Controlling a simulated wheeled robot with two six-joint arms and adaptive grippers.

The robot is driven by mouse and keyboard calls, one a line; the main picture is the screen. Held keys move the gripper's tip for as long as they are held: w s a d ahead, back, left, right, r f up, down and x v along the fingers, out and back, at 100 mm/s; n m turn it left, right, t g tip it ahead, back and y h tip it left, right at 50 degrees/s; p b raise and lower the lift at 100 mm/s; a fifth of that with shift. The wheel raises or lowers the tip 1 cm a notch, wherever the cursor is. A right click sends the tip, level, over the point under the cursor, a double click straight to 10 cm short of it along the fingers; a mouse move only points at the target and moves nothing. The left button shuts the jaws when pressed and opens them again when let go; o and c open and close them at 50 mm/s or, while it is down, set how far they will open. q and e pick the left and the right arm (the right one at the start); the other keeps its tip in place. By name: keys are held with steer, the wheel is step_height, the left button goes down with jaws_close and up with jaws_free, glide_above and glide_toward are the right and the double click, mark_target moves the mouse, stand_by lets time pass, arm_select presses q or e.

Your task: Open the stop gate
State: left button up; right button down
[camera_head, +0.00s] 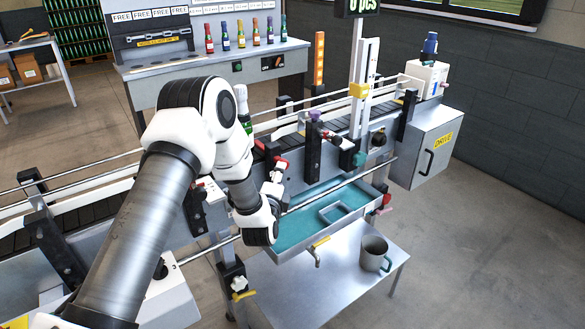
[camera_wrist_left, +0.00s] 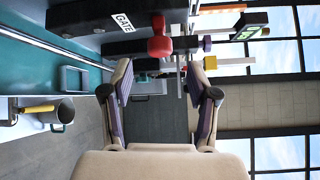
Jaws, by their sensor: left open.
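The stop gate's dark block (camera_wrist_left: 95,18), with a white GATE label (camera_wrist_left: 123,22), is at the top of the left wrist view. A red knob (camera_wrist_left: 160,46) sticks out beside the label, ahead of the space between my fingers. A red knob (camera_head: 281,164) also shows in the head view, just past my gripper. My left gripper (camera_wrist_left: 159,88) is open, with nothing between its fingers. In the head view the gripper (camera_head: 272,190) is partly hidden by my wrist. I cannot tell the gate's position. My right gripper is in neither view.
A green bottle (camera_head: 244,112) with a pale top stands by the conveyor (camera_head: 275,123), partly behind my arm. A teal-floored tray (camera_head: 293,232) lies below the gripper. A grey mug (camera_head: 374,253) stands on the metal side table (camera_head: 335,282). Posts and rails crowd the line.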

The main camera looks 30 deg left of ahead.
arm_select(q)
steer(key=p+x, duration=0.1)
steer(key=x, duration=0.6)
steer(key=shift+w+f, duration=0.1)
steer(key=shift+w, duration=0.05)
steer(key=shift+c, duration=0.3)
jaws_close()
